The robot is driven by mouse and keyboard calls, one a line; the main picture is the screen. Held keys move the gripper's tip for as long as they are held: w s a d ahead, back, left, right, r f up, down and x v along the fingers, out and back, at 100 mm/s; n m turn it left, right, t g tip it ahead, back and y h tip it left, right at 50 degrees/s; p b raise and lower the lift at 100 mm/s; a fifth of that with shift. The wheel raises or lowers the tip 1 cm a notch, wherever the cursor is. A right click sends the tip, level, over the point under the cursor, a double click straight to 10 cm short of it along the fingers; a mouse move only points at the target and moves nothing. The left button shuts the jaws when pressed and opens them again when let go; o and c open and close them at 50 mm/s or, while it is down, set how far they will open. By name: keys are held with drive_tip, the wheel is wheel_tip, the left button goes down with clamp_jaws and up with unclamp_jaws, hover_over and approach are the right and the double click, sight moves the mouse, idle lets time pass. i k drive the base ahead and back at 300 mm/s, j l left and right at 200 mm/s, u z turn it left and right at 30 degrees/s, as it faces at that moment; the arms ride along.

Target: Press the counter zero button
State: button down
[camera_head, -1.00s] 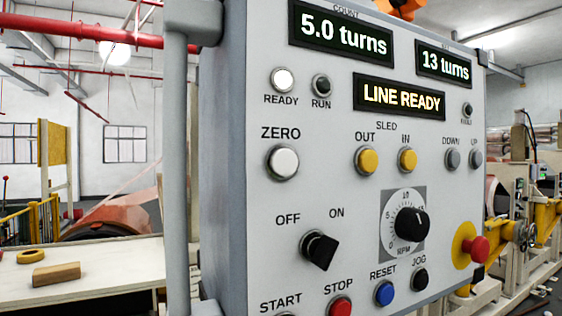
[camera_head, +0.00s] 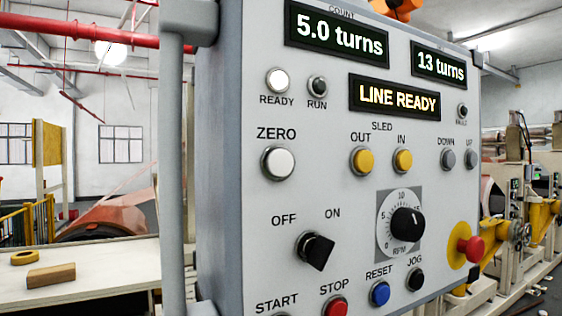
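The control panel (camera_head: 350,225) fills the middle and right of the head view, its face turned slightly to the right. The counter zero button (camera_head: 278,163) is a round white button in a metal ring, under the label ZERO on the panel's left side. The count display (camera_head: 336,36) above it reads 5.0 turns. A second display (camera_head: 438,65) reads 13 turns, and the lower display (camera_head: 394,98) reads LINE READY. The white READY lamp (camera_head: 277,80) looks lit. My gripper is not in view.
Yellow sled buttons (camera_head: 361,160), a black OFF/ON switch (camera_head: 316,250), an RPM dial (camera_head: 406,224) and a red emergency knob (camera_head: 471,248) share the panel. A grey vertical post (camera_head: 172,170) stands along its left edge. A bench (camera_head: 105,272) with a wooden block (camera_head: 51,275) is at left.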

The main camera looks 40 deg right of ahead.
sight(279, 163)
drive_tip(key=u, duration=0.45)
drive_tip(key=l+u, duration=0.2)
drive_tip(key=u, duration=0.2)
drive_tip(key=k+l+u, duration=0.15)
drive_tip(key=u, duration=0.25)
drive_tip(key=k+l+u, duration=0.1)
drive_tip(key=l+u, duration=0.25)
drive_tip(key=k+u, duration=0.15)
drive_tip(key=u, duration=0.25)
drive_tip(key=k+l+u, duration=0.2)
drive_tip(key=k+l, duration=0.15)
drive_tip(key=k, duration=0.15)
drive_tip(key=k+l+u, duration=0.15)
drive_tip(key=k, duration=0.4)
drive_tip(key=l, duration=0.1)
